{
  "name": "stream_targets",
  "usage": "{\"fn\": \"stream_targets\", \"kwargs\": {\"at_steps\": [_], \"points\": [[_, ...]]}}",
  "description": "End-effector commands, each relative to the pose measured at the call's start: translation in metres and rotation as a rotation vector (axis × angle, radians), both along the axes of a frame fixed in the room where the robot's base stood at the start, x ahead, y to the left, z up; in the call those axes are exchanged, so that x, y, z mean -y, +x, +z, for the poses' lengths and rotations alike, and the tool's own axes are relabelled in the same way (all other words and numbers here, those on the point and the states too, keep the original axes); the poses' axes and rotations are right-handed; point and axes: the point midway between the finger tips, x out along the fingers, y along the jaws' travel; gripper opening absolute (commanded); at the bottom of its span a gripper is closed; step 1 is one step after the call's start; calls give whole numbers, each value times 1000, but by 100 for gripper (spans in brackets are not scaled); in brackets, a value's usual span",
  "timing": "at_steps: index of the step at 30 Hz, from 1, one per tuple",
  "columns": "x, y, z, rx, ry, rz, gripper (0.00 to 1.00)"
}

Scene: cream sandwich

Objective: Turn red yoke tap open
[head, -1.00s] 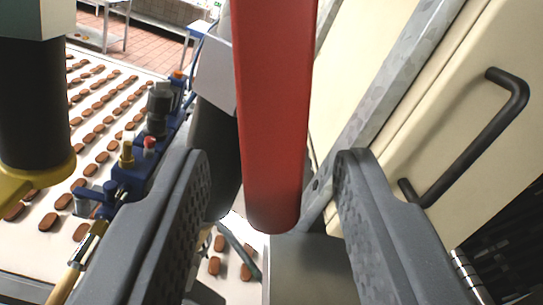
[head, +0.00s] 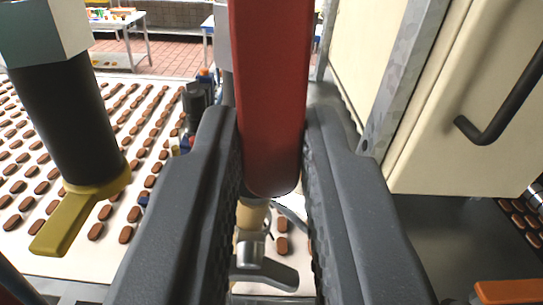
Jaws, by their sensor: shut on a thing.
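The red yoke tap handle (head: 268,90) hangs down from the top of the head view, in the middle. It is a long red bar with a rounded lower end. My gripper (head: 272,165) is shut on the red handle near its lower end, with one dark ridged finger on each side. The upper end of the handle, where it meets the tap, is out of the frame. The valve body is not clearly visible.
A dark cylinder with a yellow lever (head: 88,215) stands at left. Rows of brown biscuits lie on a white conveyor (head: 60,262). A cream cabinet with a black handle (head: 508,100) is at right. A metal lever (head: 265,272) shows below the handle. An orange piece (head: 508,291) is at bottom right.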

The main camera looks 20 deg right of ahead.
Motion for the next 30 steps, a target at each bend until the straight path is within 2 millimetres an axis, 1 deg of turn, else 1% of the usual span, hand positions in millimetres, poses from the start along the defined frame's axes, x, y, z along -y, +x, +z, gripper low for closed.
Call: {"fn": "stream_targets", "kwargs": {"at_steps": [5, 14, 15, 17, 18, 26, 30], "points": [[-4, 2, 0, 25, 90, 0, 0], [-5, 2, -1, 29, 101, 0, 0], [-5, 2, -1, 29, 101, 0, 19], [-5, 2, -1, 29, 100, 0, 36], [-5, 1, -1, 29, 100, 0, 38], [-5, 1, 0, 29, 99, 0, 38], [-7, -5, 0, 29, 99, 0, 38]]}}
